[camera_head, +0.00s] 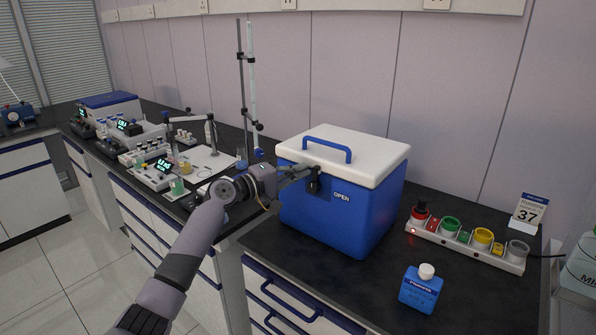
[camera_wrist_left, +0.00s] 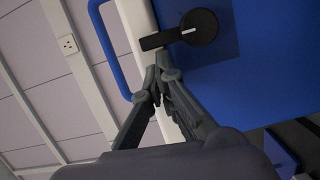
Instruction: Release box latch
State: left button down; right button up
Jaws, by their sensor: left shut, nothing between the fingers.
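A blue cooler box (camera_head: 330,215) with a white lid (camera_head: 345,152) and a blue handle (camera_head: 327,142) stands on the dark bench. The lid looks closed. A black latch (camera_head: 314,181) sits on the box front just under the lid, beside the word OPEN. In the left wrist view the latch (camera_wrist_left: 197,27) is a round black knob with a bar reaching over the white lid edge. My left gripper (camera_head: 306,172) is shut and empty, its tips close to the latch. In the wrist view its fingertips (camera_wrist_left: 163,70) are just below the bar; I cannot tell whether they touch.
A blue bottle (camera_head: 420,287) with a white cap stands at the bench front right. A white rack (camera_head: 466,246) with coloured holders is behind it, near a card marked 37 (camera_head: 530,211). A retort stand (camera_head: 247,95) and lab devices (camera_head: 150,172) are left of the box.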

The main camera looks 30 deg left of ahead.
aim_at(317, 168)
pick_arm(q)
jog(key=shift+d+r+m, duration=0.3)
jog(key=shift+d+m, duration=0.1)
jog(key=shift+m, duration=0.5)
jog(key=shift+d+g, duration=0.1)
jog(key=shift+g, duration=0.2)
jog(key=shift+s+d+r+m+y+p, duration=0.15)
jog(key=shift+d+m+p, duration=0.15)
jog(key=shift+m, duration=0.25)
jog(key=shift+w+d+r+m+y+p, duration=0.15)
jog(key=shift+d+m+p, duration=0.1)
jog(key=shift+m, duration=0.3)
jog(key=shift+s+d+r+m+g+y+p, duration=0.1)
jog(key=shift+d+m+g+y+p, duration=0.1)
jog(key=shift+d+m+p, duration=0.35)
jog(key=shift+s+d+m+g+y+p, duration=0.1)
jog(key=shift+d+m+g+y+p, duration=0.15)
jog(key=shift+m, duration=0.6)
jog(key=shift+d+m+y+p, duration=0.25)
jog(key=shift+d+m+p, duration=0.25)
jog(key=shift+m, duration=0.3)
jog(key=shift+d+m, duration=0.25)
jog(key=shift+m, duration=0.05)
jog(key=shift+d+f+p, duration=0.25)
jog(key=shift+p, duration=0.2)
